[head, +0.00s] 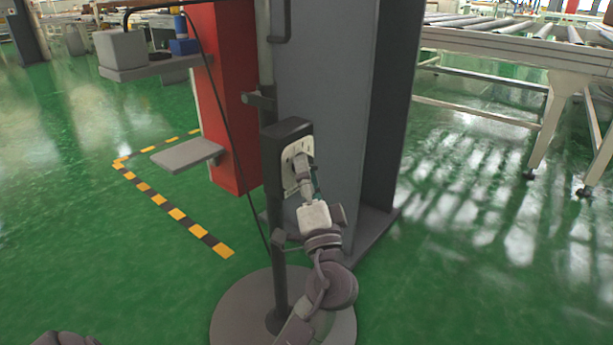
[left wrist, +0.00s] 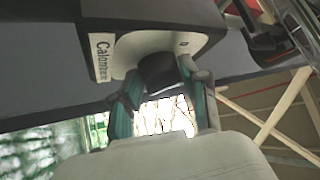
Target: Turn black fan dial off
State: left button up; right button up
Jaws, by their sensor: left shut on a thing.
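The fan's control box (head: 272,160) is a dark box with a white front panel, mounted on a dark pole. In the left wrist view its white panel (left wrist: 125,58) carries lettering and a small "0" mark. The round black dial (left wrist: 158,70) sticks out of that panel. My left gripper (head: 304,165) is at the panel, its fingers on either side of the dial; the left wrist view also shows the gripper (left wrist: 163,78) shut on it. In the head view the gripper hides the dial. My right gripper is not in view.
The pole stands on a round base (head: 235,315). A grey column (head: 325,100) stands right behind the box, with a red panel (head: 235,100) and grey shelf (head: 188,153) to its left. A roller conveyor (head: 500,45) stands at right. Green floor is open on both sides.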

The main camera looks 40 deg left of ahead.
pick_arm(q)
jog(key=shift+f, duration=0.1)
jog(key=o, duration=1.1)
jog(key=shift+w, duration=0.1)
jog(key=v, duration=1.2)
